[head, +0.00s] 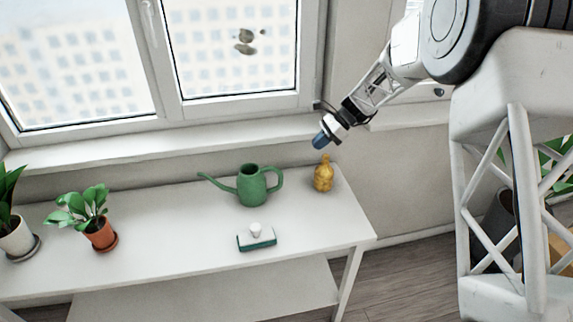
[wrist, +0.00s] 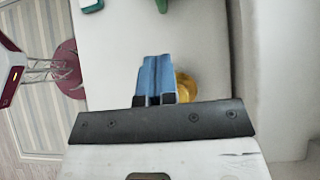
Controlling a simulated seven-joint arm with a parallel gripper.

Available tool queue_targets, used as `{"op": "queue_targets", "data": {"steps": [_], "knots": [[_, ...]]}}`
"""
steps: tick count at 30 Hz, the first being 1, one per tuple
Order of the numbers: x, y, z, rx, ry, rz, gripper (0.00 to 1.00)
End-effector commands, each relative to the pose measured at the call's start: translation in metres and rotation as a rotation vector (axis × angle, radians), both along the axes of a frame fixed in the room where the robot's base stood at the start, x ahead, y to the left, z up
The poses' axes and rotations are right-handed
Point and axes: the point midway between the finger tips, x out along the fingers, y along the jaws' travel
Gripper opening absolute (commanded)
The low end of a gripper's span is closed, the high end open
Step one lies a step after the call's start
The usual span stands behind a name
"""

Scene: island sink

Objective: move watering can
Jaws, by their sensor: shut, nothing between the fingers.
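The green watering can (head: 251,187) stands upright on the white table, its thin spout pointing left and its handle on the right. In the wrist view only a small green part of it (wrist: 162,4) shows at the top edge. My gripper (head: 320,141) has blue fingers and is up and to the right of the can, above the table's back right area and apart from the can. In the wrist view the blue fingers (wrist: 156,80) are together with nothing between them.
A yellow bottle-like object (head: 323,175) stands right of the can, below my gripper. A white and green brush-like block (head: 256,238) lies in front of the can. Potted plants (head: 100,232) stand at the left. The white table (head: 180,245) is bare between plants and block. The window (head: 240,50) is behind.

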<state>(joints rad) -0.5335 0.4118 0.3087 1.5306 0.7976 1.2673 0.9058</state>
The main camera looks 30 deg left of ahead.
Motion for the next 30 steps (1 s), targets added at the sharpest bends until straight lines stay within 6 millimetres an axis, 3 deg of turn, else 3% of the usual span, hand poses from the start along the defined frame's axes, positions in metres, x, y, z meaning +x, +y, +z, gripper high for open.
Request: {"op": "queue_targets", "data": {"steps": [17,30], "knots": [[-0.006,0.006,-0.008,0.0,-0.002,0.001,0.0],[-0.036,0.035,-0.05,-0.001,-0.001,0.001,0.0]]}}
